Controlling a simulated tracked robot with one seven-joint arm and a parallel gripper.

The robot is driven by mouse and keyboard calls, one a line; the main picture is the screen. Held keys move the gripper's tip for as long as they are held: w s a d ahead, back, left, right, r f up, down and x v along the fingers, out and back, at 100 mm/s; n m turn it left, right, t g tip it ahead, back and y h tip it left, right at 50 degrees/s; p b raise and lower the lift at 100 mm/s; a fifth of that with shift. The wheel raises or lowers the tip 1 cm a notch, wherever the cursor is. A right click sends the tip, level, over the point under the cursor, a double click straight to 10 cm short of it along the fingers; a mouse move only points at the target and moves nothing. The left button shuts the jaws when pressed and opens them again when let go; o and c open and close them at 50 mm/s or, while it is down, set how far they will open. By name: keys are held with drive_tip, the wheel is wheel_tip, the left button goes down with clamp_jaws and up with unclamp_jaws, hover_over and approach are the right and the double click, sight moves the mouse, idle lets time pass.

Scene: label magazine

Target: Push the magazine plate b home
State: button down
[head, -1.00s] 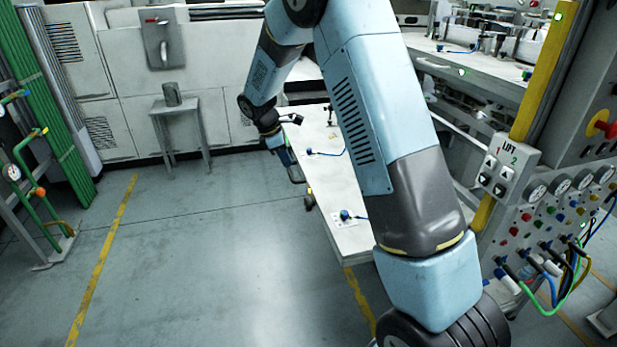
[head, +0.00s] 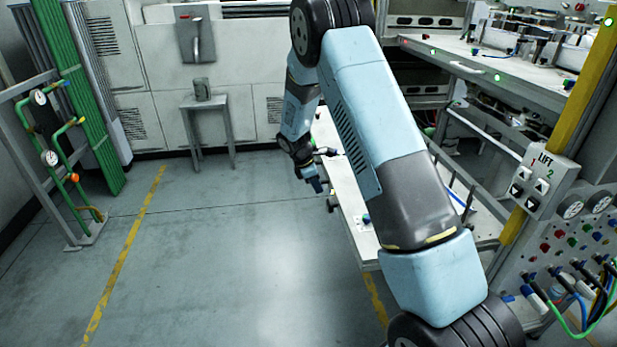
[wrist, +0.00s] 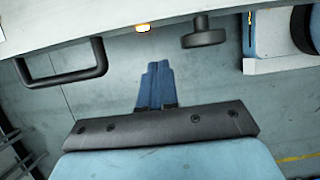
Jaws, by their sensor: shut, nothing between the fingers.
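My gripper (wrist: 157,70) shows in the wrist view with its two blue fingers shut together and nothing between them. In the head view my gripper (head: 317,186) is small, at the left edge of a white bench (head: 345,190). In the wrist view a pale edge runs across the top, with a dark loop handle (wrist: 64,78) on the left and a round black knob (wrist: 204,36) on the right. The fingertips are below and between these, apparently apart from them. I cannot tell which part is magazine plate b; my arm hides much of the bench in the head view.
A small grey stool (head: 208,104) with a metal cup stands by the back cabinets. A green pipe rack (head: 75,150) is on the left. A lift control box (head: 538,182) on a yellow post is on the right. The floor left of the bench is clear.

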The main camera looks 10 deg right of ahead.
drive_tip(key=shift+d+r, duration=0.15)
drive_tip(key=shift+d, duration=1.8)
